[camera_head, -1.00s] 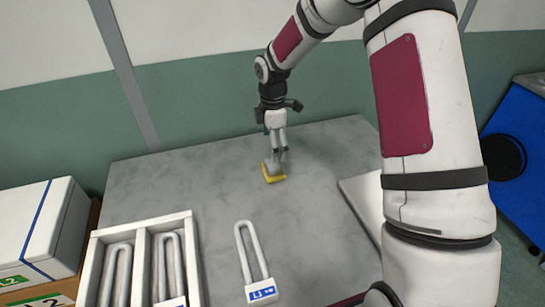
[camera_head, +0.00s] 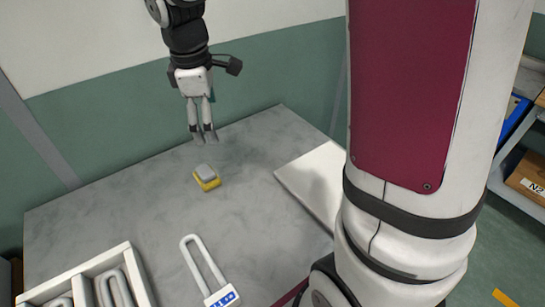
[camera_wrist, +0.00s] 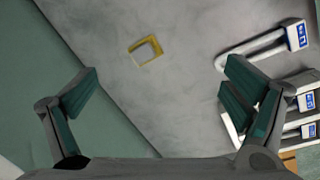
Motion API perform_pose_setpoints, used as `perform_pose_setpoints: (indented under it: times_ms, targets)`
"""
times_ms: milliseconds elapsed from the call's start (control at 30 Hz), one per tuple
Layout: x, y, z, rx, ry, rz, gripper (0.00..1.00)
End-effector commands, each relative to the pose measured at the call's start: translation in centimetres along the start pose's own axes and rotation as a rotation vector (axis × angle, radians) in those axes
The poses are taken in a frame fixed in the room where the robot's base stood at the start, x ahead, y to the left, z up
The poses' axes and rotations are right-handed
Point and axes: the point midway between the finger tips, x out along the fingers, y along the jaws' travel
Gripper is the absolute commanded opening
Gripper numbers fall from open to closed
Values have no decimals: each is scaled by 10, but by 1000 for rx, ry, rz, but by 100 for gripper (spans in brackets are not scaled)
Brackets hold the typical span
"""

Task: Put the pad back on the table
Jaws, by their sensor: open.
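The pad (camera_head: 207,178) is a small yellow block with a grey top. It lies on the grey table (camera_head: 120,200), towards the far side. In the wrist view the pad (camera_wrist: 146,50) shows as a yellow-edged square on bare table, apart from the fingers. My gripper (camera_head: 204,138) is above the table, up and slightly left of the pad in the head view. Its fingers (camera_wrist: 165,110) are spread in the wrist view with nothing between them.
A U-shaped lamp-like piece with a white labelled base (camera_head: 221,298) lies nearer on the table. A white tray (camera_head: 88,268) holding similar pieces stands at the near left. A white flat panel (camera_head: 310,180) lies at the right. The table around the pad is clear.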

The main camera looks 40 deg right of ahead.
Motion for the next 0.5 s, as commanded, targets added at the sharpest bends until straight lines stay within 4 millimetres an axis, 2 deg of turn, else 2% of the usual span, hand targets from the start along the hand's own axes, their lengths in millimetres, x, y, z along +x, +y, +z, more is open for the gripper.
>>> perform_pose_setpoints:
  times_ms: [33,200,400,500]
  targets:
    - [-15,-10,9,57,4,20,95]
    - [-51,-47,38,273,32,59,95]
    - [-79,-95,71,530,93,83,95]
    - [-87,-120,87,657,132,82,95]
